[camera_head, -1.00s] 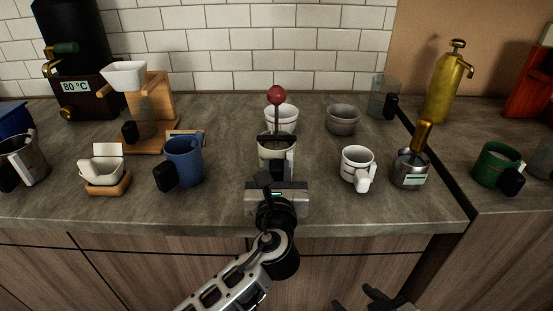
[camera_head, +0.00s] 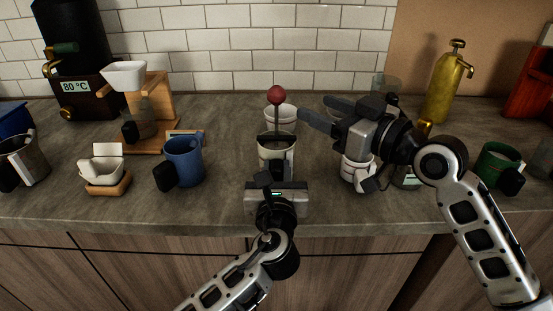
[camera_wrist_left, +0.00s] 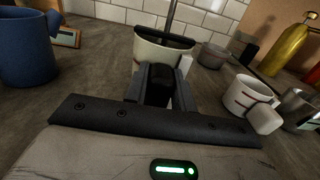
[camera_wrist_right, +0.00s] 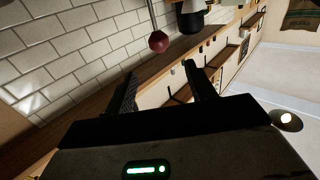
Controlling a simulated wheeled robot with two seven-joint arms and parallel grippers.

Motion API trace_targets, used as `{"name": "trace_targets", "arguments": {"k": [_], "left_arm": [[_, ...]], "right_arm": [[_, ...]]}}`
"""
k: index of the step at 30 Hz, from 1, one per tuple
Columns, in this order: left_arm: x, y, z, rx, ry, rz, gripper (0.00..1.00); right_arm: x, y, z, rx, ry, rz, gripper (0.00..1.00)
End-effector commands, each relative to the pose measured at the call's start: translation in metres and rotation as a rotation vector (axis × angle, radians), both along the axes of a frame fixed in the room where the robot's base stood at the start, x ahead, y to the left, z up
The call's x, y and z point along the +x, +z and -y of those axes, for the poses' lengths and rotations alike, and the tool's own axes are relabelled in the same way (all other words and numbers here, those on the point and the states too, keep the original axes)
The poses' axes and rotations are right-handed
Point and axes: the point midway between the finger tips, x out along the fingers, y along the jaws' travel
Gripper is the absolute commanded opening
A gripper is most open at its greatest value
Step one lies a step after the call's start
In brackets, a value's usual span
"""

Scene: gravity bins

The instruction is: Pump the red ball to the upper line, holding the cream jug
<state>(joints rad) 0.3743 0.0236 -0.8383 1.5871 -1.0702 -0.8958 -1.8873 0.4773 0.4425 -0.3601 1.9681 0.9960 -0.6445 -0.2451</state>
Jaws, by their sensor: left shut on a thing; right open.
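The cream jug (camera_head: 277,158) stands on the counter in the middle of the head view, with a dark rod rising from it to a red ball (camera_head: 276,95). My left gripper (camera_head: 275,180) is shut on the jug's handle at its near side; the left wrist view shows the jug (camera_wrist_left: 163,50) just ahead of the fingers. My right gripper (camera_head: 318,110) is open and empty to the right of the red ball, its fingers pointing left toward it. In the right wrist view the ball (camera_wrist_right: 159,41) is beyond the fingertips, not between them. Any level lines are not legible.
A white cup (camera_head: 281,118) stands behind the jug. A striped white mug (camera_head: 355,172) stands right, partly below my right gripper. A blue mug (camera_head: 184,161) stands left. A brass bottle (camera_head: 443,85) is at the back right. Counter between the blue mug and jug is clear.

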Motion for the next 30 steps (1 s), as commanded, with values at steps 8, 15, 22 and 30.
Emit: {"name": "trace_targets", "arguments": {"k": [8, 15, 22, 30], "left_arm": [[-0.001, -0.007, 0.000, 0.002, 0.001, -0.015, 0.00], [-0.001, -0.007, 0.000, 0.002, 0.001, -0.015, 0.00], [-0.001, -0.008, 0.000, 0.003, 0.001, -0.016, 0.00], [-0.001, -0.008, -0.001, 0.003, 0.001, -0.017, 0.00]], "right_arm": [[0.023, 0.001, -0.024, 0.004, 0.002, -0.001, 0.55], [0.049, 0.000, -0.050, 0.002, 0.002, -0.001, 0.55], [0.070, 0.000, -0.071, 0.000, 0.000, 0.000, 0.55], [0.082, -0.001, -0.082, -0.001, 0.001, 0.000, 0.55]]}}
